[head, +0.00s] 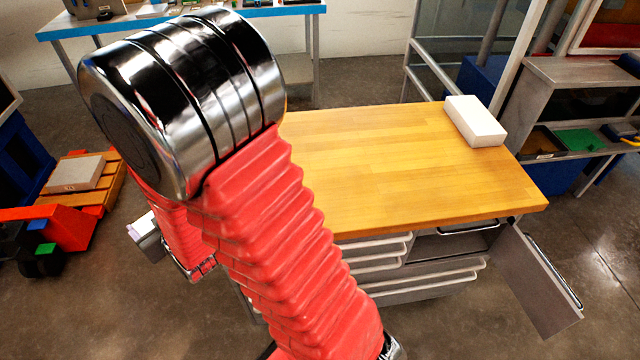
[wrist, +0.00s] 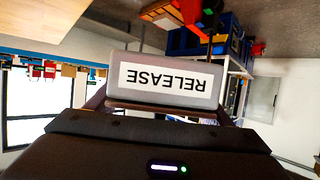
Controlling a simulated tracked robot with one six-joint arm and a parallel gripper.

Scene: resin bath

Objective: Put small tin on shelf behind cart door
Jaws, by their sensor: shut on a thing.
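A small grey tin with a white RELEASE label (wrist: 168,82) is held in my gripper (wrist: 165,108); the label reads upside down in the wrist view. In the head view my red-sleeved arm hides most of the gripper and tin. The cart has a wooden top (head: 400,170) and drawers at its front. The cart door (head: 535,285) hangs open at the right, swung outward. Behind it is the open shelf compartment (head: 450,245), whose inside shows only partly. My gripper is to the left of the cart, away from the compartment.
A white box (head: 474,121) stands on the cart top's back right; the rest of the visible top is clear. Shelving (head: 575,110) stands behind at right, a blue-edged bench (head: 180,20) at the back. Orange and red items (head: 70,190) lie at left. Concrete floor lies around the cart.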

